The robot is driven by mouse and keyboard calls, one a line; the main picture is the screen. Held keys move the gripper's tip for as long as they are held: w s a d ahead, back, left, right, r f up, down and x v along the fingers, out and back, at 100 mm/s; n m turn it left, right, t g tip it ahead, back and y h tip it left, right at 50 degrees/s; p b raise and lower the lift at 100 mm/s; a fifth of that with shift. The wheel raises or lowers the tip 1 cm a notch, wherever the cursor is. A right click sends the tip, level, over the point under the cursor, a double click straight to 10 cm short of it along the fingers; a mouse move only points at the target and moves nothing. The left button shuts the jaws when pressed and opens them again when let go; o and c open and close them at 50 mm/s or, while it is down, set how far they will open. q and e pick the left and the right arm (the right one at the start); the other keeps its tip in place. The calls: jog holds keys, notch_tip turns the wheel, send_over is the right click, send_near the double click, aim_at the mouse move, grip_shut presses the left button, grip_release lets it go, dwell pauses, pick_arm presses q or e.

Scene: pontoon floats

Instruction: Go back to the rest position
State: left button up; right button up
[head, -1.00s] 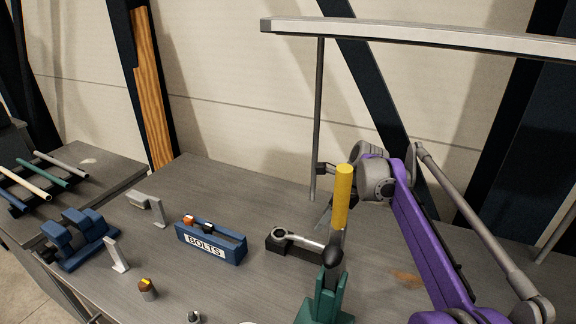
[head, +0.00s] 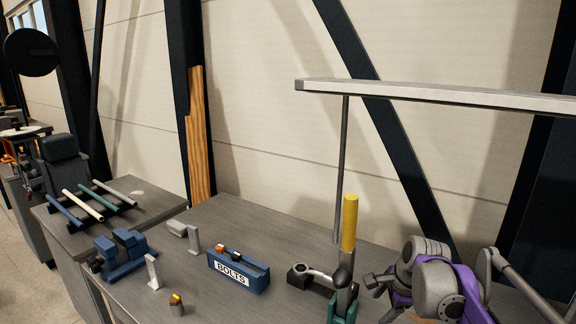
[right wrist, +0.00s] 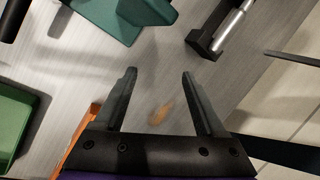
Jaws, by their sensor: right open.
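My right gripper shows in the right wrist view (right wrist: 160,100) with its two fingers apart and nothing between them, above the grey bench top. In the head view my right arm comes in at the lower right, and the gripper (head: 378,300) is partly hidden near the green stand (head: 343,308). The stand carries a dark tool with a yellow handle (head: 349,222) pointing up. My left gripper is not in the head view.
The blue BOLTS box (head: 238,272) and a ratchet (head: 312,272) on a black holder stand on the bench (head: 215,215). A blue vise (head: 122,252) is at left. A lamp bar (head: 430,95) spans overhead. Coloured rods (head: 82,204) lie on the left bench.

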jog(key=s+a+f+n, duration=0.1)
jog(key=s+f+n, duration=0.2)
jog(key=s+n, duration=0.3)
jog(key=s+a+f+n+t+h, duration=0.1)
jog(key=s+f+n, duration=0.3)
jog(key=s, duration=0.9)
jog(key=s+a+f+n, duration=0.3)
jog(key=s+n, duration=0.4)
jog(key=s, duration=0.2)
jog(key=shift+s+f+n+t+h+p, duration=0.2)
jog(key=shift+f+n+t+h+p, duration=0.1)
jog(key=shift+f, duration=0.1)
jog(key=shift+s+f, duration=0.15)
jog(key=shift+a, duration=0.1)
jog(key=shift+c, duration=0.3)
